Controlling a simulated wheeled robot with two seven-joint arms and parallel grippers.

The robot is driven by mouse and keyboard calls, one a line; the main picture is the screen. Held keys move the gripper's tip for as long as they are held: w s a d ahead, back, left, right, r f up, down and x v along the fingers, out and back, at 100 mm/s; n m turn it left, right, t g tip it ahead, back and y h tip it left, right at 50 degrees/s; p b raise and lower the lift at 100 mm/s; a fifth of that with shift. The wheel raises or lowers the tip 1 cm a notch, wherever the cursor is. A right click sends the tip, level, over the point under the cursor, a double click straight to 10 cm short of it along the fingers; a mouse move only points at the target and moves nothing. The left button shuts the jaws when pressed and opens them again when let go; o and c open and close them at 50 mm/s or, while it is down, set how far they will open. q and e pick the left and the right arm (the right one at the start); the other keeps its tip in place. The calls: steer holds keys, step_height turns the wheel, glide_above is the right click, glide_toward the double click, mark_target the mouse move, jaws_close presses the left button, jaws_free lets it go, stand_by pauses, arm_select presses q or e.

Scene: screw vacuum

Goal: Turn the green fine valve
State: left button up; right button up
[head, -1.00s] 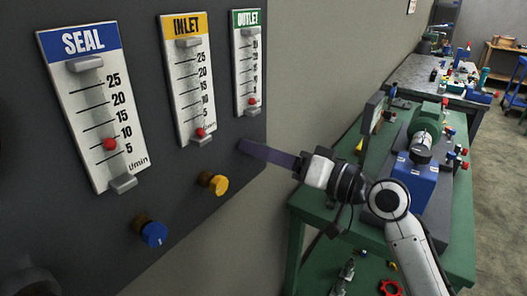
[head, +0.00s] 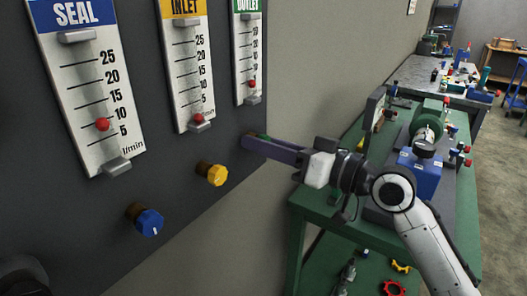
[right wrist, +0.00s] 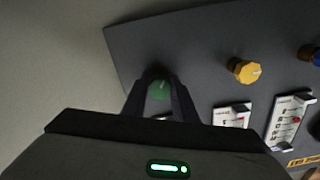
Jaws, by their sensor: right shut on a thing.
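The green fine valve (right wrist: 159,90) is a round knob below the OUTLET gauge. In the right wrist view it sits between the fingers of my right gripper (right wrist: 160,102), which is shut on it. In the head view my right gripper (head: 256,146) reaches in from the right to the panel edge, and only a sliver of the green valve (head: 263,137) shows behind the fingers. The OUTLET gauge (head: 249,60) has a green header and a red ball low on its scale. My left gripper is not in view.
The dark panel (head: 190,245) also carries a yellow knob (head: 216,175), a blue knob (head: 149,222), the INLET gauge (head: 187,70) and the SEAL gauge (head: 85,95). A green workbench (head: 320,215) with equipment stands to the right, below my right arm.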

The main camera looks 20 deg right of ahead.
steer(key=n+b, duration=0.1)
steer(key=n, duration=0.2)
steer(key=shift+f, duration=0.15)
steer(key=shift+n+b, duration=0.65)
steer(key=shift+n, duration=1.35)
steer(key=o, duration=1)
steer(key=shift+o, duration=0.2)
steer(key=shift+d+b, duration=0.1)
steer(key=shift+b, duration=0.2)
